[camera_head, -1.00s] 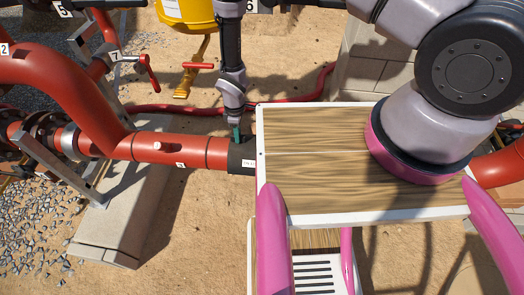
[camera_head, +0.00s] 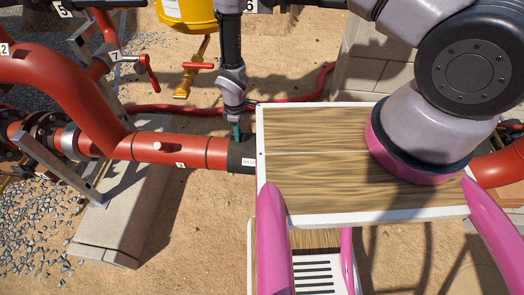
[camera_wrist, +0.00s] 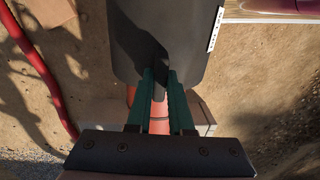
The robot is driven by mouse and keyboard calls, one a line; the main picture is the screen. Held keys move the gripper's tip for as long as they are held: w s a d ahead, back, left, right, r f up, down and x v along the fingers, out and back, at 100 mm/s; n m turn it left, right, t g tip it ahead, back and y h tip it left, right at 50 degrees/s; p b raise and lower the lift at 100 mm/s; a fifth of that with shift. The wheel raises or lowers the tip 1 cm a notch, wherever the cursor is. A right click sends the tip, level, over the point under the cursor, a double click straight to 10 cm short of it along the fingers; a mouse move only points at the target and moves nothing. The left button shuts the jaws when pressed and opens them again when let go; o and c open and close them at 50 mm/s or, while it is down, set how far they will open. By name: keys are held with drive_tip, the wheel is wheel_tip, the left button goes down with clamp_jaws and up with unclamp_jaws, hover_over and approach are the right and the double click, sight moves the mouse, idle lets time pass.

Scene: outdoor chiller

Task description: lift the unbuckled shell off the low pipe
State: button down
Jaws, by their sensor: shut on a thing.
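The black shell (camera_head: 240,158) sits around the low red pipe (camera_head: 195,152), and its right part is hidden behind my wooden-topped base in the head view. In the wrist view the shell (camera_wrist: 165,35) is a wide dark curved cover with a white label strip at its right edge. My gripper (camera_head: 238,131) reaches down to the shell's top from above. Its two green fingers (camera_wrist: 160,78) are shut on the shell's edge or a part of it; the exact grip point is in shadow. The bare pipe (camera_wrist: 160,125) shows between the fingers.
A concrete plinth (camera_head: 125,215) lies under the pipe at left. A red hose (camera_head: 180,109) runs behind. A yellow container (camera_head: 187,12) and a red-handled valve (camera_head: 199,66) are near my arm. Sandy ground in front of the pipe is clear.

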drive_tip(key=shift+r, duration=0.15)
drive_tip(key=shift+r, duration=3.25)
drive_tip(key=shift+r, duration=0.1)
